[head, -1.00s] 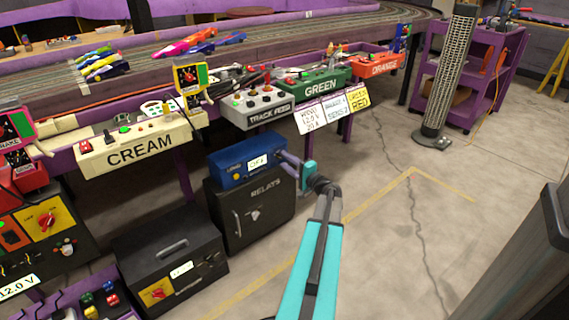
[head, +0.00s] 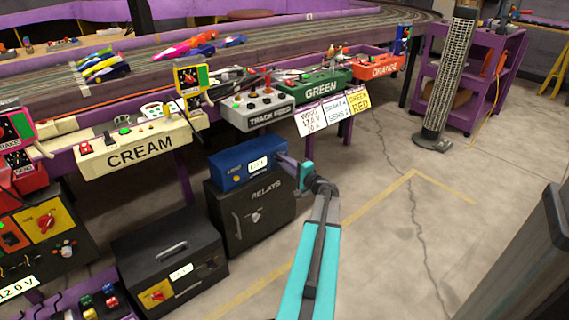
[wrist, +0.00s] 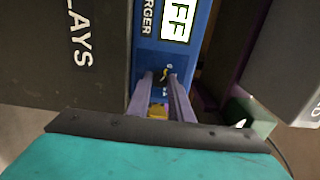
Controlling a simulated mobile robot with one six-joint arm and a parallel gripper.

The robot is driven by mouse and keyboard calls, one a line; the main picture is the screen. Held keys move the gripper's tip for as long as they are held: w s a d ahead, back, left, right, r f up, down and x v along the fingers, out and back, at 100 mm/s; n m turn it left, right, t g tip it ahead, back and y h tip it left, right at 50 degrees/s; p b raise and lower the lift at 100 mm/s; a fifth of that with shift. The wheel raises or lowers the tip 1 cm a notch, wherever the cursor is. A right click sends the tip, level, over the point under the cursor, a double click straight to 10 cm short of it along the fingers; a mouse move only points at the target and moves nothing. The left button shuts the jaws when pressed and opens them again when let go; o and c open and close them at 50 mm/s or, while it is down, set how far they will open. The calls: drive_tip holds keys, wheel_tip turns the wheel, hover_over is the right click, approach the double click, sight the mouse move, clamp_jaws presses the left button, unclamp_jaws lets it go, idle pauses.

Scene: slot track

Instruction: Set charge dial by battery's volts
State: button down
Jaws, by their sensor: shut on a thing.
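The blue charger (head: 242,163) sits on top of the black relays box (head: 250,210). Its display (head: 258,164) is lit; in the wrist view the end of the word on the display (wrist: 177,18) reads "FF". My gripper (head: 287,162) reaches the charger's right end. In the wrist view, its two purple fingers (wrist: 160,80) are shut on the charge dial, a small knob with yellow showing, on the blue face (wrist: 185,62). The fingers hide most of the dial and its scale. A "12.0 V" label (head: 18,288) shows at lower left; I cannot tell what it belongs to.
A white card (head: 310,121) with "12.0 V" hangs from the purple track table beside other cards. A black box (head: 170,262) stands left of the relays box. A perforated column (head: 450,75) and purple cart stand at the right.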

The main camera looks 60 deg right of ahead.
drive_tip(key=shift+m+p, duration=0.35)
drive_tip(key=shift+m, duration=0.05)
drive_tip(key=shift+m+p, duration=4.55)
drive_tip(key=shift+m, duration=0.95)
drive_tip(key=c, duration=1.6)
unclamp_jaws()
drive_tip(key=shift+s, duration=0.15)
